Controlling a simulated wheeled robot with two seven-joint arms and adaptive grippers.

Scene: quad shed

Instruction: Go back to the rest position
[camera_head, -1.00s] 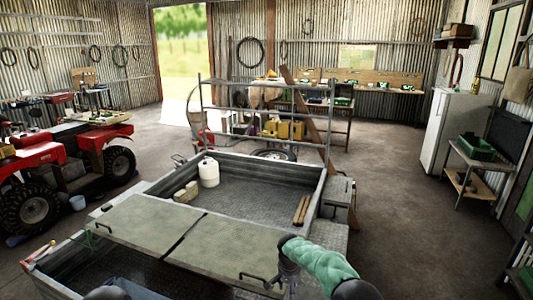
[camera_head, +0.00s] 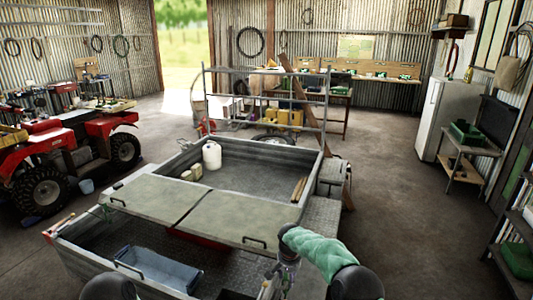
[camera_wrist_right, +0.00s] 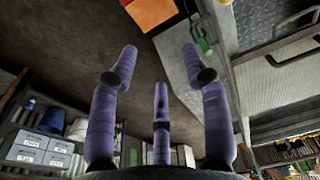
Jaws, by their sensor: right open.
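My right arm with its green sleeve enters the head view at the bottom right. My right gripper (camera_head: 268,288) is at the bottom edge, over the near right part of the trailer and partly cut off. In the right wrist view its purple fingers (camera_wrist_right: 160,100) are spread wide, with nothing between them. A dark rounded part of mine shows at the bottom left of the head view, but my left gripper is out of view.
The grey trailer (camera_head: 317,215) fills the middle, with hinged lids (camera_head: 240,215), a white jug (camera_head: 212,155) and a blue tub (camera_head: 158,268). A red quad bike (camera_head: 70,150) stands left. A fridge (camera_head: 440,120) and bench (camera_head: 462,160) stand right. Floor right of the trailer is clear.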

